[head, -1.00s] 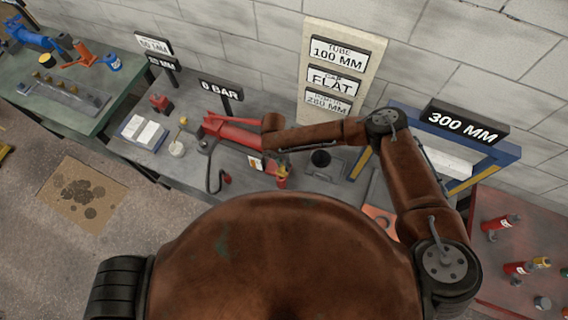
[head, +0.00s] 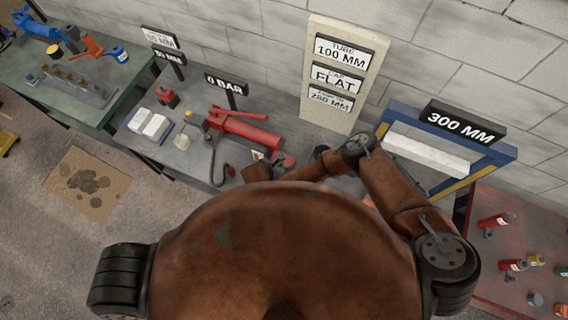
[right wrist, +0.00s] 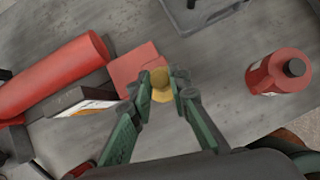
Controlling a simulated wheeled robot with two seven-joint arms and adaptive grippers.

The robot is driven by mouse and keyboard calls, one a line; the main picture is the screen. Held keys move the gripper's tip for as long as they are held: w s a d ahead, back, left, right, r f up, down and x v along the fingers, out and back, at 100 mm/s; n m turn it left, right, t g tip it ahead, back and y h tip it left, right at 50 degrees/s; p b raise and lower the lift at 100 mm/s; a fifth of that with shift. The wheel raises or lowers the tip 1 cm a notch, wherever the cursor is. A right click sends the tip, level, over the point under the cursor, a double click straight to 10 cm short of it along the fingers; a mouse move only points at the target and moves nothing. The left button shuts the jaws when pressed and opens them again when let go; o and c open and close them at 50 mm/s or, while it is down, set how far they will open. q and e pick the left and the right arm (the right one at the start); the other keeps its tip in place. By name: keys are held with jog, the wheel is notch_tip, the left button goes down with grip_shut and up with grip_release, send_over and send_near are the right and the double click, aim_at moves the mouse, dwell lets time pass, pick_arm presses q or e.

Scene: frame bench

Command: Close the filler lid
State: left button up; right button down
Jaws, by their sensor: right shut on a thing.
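In the right wrist view my right gripper (right wrist: 172,88) has its green fingers closed on a small yellow knob (right wrist: 160,85). A flat red plate (right wrist: 137,68), which looks like the filler lid, lies right against the knob. Beside it are the red pump cylinder (right wrist: 55,75) and a dark block with a white label (right wrist: 90,98). In the head view the red pump (head: 242,128) lies on the grey bench, with a red flat piece (head: 284,160) near its right end. My right forearm hides the fingers there. I cannot tell the lid's exact angle. My left gripper is out of view.

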jog(key=shift+s+f+t+h, duration=0.3)
jog(key=shift+t+h, duration=0.1)
jog(key=shift+t, duration=0.2)
jog(key=c, duration=1.8)
grip_release()
jog(key=shift+a, duration=0.1)
jog(key=shift+v, duration=6.05)
jog(key=shift+s+f, duration=0.1)
jog(key=shift+f, duration=0.05)
